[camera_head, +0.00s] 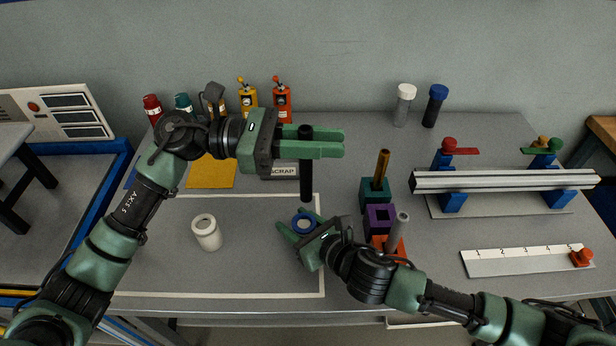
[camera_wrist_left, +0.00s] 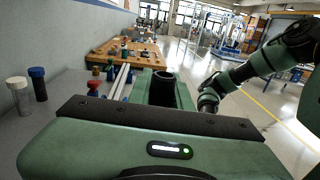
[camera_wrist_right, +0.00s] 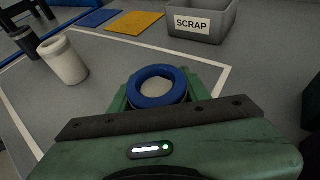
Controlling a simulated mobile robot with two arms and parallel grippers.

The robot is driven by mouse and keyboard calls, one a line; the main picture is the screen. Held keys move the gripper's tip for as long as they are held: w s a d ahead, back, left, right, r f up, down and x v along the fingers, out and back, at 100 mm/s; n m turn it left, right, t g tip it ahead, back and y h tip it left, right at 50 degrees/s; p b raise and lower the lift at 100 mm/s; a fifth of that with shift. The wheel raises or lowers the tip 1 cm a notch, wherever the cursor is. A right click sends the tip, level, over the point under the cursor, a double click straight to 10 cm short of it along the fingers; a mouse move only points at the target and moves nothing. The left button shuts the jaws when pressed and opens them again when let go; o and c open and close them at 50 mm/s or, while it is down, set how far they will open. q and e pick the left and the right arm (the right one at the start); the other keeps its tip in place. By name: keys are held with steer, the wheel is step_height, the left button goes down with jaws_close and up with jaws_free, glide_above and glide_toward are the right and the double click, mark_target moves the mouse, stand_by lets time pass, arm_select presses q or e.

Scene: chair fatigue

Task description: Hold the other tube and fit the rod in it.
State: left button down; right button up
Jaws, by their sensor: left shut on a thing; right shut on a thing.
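My left gripper (camera_head: 330,142) is shut on a long black rod (camera_head: 306,180) and holds it upright above the table. The rod's dark top end (camera_wrist_left: 162,84) shows between the fingers in the left wrist view. My right gripper (camera_head: 296,221) is shut on a blue tube (camera_head: 303,229), whose open mouth faces up. The tube's thick blue rim (camera_wrist_right: 158,99) and pale inside show in the right wrist view. In the head view the rod's lower end appears just above and behind the blue tube, apart from it. A white tube (camera_head: 207,237) stands on the left, also in the right wrist view (camera_wrist_right: 66,64).
Coloured blocks (camera_head: 375,192) with upright pins stand right of the grippers. A silver rail (camera_head: 500,180) on blue supports and a numbered scale (camera_head: 525,262) lie further right. A grey SCRAP bin (camera_wrist_right: 200,22) is behind.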

arm_select(q)
step_height(320, 180, down, 6)
steer(key=n+t, duration=0.4)
steer(key=t, duration=0.2)
steer(key=shift+w+a+f+y, duration=0.15)
steer(key=shift+w+a+y, duration=0.1)
steer(key=shift+w+y, duration=0.1)
steer(key=shift+f, duration=0.3)
stand_by(0.9)
step_height(320, 180, down, 7)
steer(key=shift+f, duration=0.2)
stand_by(1.9)
steer(key=c, duration=1.2)
jaws_free()
